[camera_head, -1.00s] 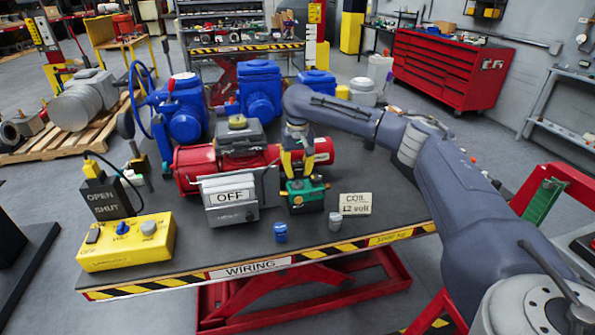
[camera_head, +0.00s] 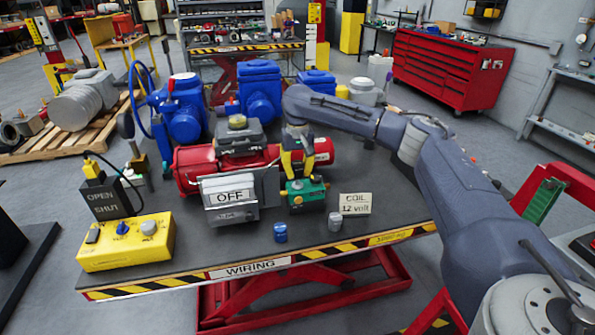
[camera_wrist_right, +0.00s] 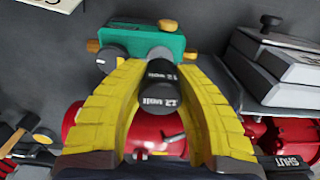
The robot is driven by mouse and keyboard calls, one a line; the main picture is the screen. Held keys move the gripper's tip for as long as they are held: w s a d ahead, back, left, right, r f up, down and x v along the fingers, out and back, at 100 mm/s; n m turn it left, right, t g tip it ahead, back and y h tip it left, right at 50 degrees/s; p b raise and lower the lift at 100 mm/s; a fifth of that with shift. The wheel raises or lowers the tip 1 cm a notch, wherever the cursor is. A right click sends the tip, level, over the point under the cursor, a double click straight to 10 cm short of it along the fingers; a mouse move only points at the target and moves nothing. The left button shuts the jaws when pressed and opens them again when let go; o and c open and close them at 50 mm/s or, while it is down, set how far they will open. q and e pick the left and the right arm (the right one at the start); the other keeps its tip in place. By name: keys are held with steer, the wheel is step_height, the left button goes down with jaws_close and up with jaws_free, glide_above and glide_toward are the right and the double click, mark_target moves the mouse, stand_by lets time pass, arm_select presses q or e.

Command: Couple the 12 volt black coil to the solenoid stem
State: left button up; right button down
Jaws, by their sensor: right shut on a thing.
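My right gripper (camera_head: 297,164) has yellow fingers and points down over the green solenoid valve body (camera_head: 305,195), which has brass fittings. In the right wrist view the gripper (camera_wrist_right: 155,75) is shut on the black coil (camera_wrist_right: 158,105), a dark cylinder with white "12 volt" lettering. The coil is in line with the green valve body (camera_wrist_right: 140,42), at its near side. The solenoid stem is hidden, so I cannot tell how far the coil sits over it. My left gripper is out of view.
A blue coil (camera_head: 280,233) and a grey coil (camera_head: 335,221) stand near the table's front edge. A "COIL 12 volt" sign (camera_head: 355,204) is to the right. A grey OFF box (camera_head: 230,201) and a red cylinder actuator (camera_head: 193,172) are close by. A yellow control box (camera_head: 126,243) sits left.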

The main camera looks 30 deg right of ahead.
mark_target(298, 178)
steer(key=shift+f, duration=1.7)
steer(key=c, duration=1)
jaws_free()
steer(key=shift+c, duration=0.2)
steer(key=shift+d, duration=0.1)
steer(key=r, duration=1.2)
steer(key=shift+a, duration=0.25)
